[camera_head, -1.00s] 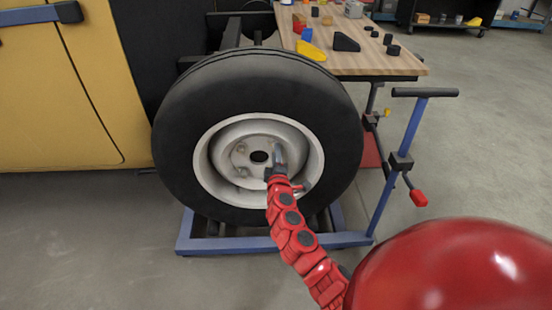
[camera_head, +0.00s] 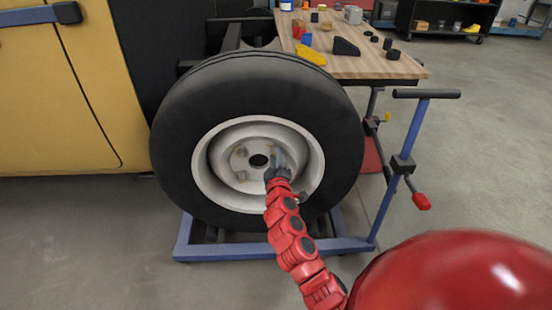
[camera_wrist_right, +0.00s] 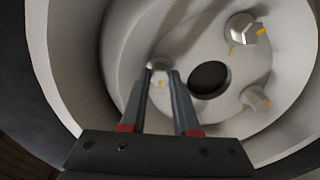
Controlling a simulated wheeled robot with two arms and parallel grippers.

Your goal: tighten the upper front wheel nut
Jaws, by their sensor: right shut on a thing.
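The wheel has a black tyre (camera_head: 180,140) and a pale rim with a dark centre hole (camera_head: 258,161). My right gripper (camera_head: 280,158) reaches the hub just right of that hole and partly hides it. In the right wrist view my right gripper's (camera_wrist_right: 162,73) two fingers close around a metal wheel nut (camera_wrist_right: 158,65), with a yellow mark just below it. Another nut (camera_wrist_right: 242,25) and a third nut (camera_wrist_right: 254,97) stand free on the hub, with yellow marks on and beside them. My left gripper is not in view.
A blue stand (camera_head: 270,249) is under the wheel, with an upright handle post (camera_head: 407,140) at its right. A wooden workbench (camera_head: 385,67) with small parts is behind. A yellow vehicle body (camera_head: 60,100) is at the left. Floor at right is open.

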